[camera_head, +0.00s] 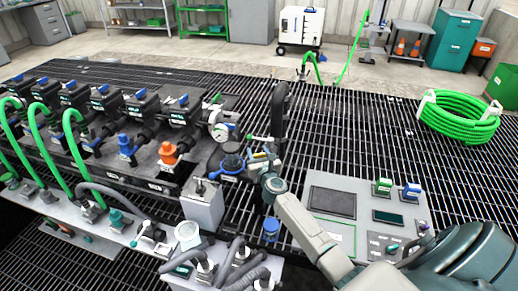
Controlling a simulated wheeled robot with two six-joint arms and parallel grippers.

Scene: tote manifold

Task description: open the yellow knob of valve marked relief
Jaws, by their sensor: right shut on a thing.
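My right gripper (256,166) reaches in from the lower right to the right end of the manifold. It is shut on a small part with a bit of yellow (262,155), which looks like the yellow knob of the relief valve. The fingers hide most of this knob, and the valve's marking is too small to read. A dark round fitting with a blue ring (230,163) sits just left of the gripper. A white-faced gauge (221,132) stands behind it to the left. My left gripper is not in view.
A row of dark valve blocks with blue knobs (126,145) and an orange knob (168,152) runs left. A thick black pipe (279,108) rises behind the gripper. A grey control panel (345,232) lies at right. Coiled green hose (459,119) rests on the grating beyond.

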